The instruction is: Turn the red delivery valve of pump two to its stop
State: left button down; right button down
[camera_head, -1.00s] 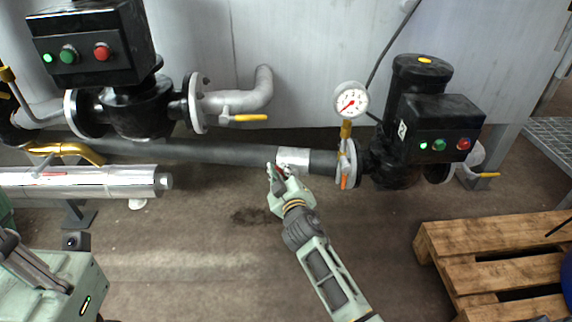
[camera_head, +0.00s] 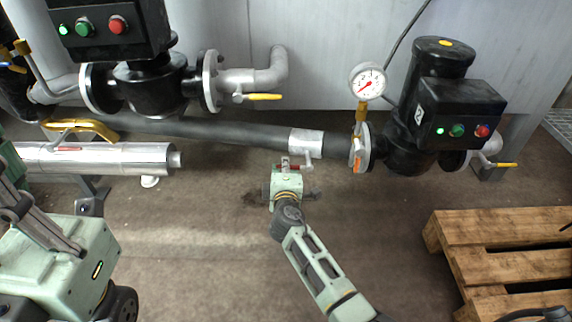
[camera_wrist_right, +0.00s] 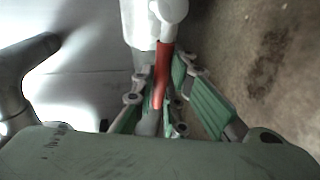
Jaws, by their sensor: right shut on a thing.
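The red valve handle (camera_head: 297,166) sits at the silver valve section (camera_head: 306,143) on the dark pipe, left of the pump marked 2 (camera_head: 440,110). My right gripper (camera_head: 287,166) is at the handle, just below the pipe. In the right wrist view the red handle (camera_wrist_right: 162,75) runs down from a white stem (camera_wrist_right: 169,10) between the green fingers. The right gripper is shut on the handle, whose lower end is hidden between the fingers.
A pressure gauge (camera_head: 367,80) and an orange handle (camera_head: 358,154) stand right of the valve. Another pump (camera_head: 110,35) is at upper left, with a yellow-handled valve (camera_head: 262,97). A wooden pallet (camera_head: 500,225) lies at lower right. The floor around my right arm is clear.

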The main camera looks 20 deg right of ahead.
jog(key=shift+f+n, duration=0.3)
jog(key=shift+f, duration=0.15)
jog(key=c, duration=1.7)
grip_release()
jog(key=shift+c, duration=0.2)
jog(key=v, duration=1.2)
jog(key=shift+a, duration=0.2)
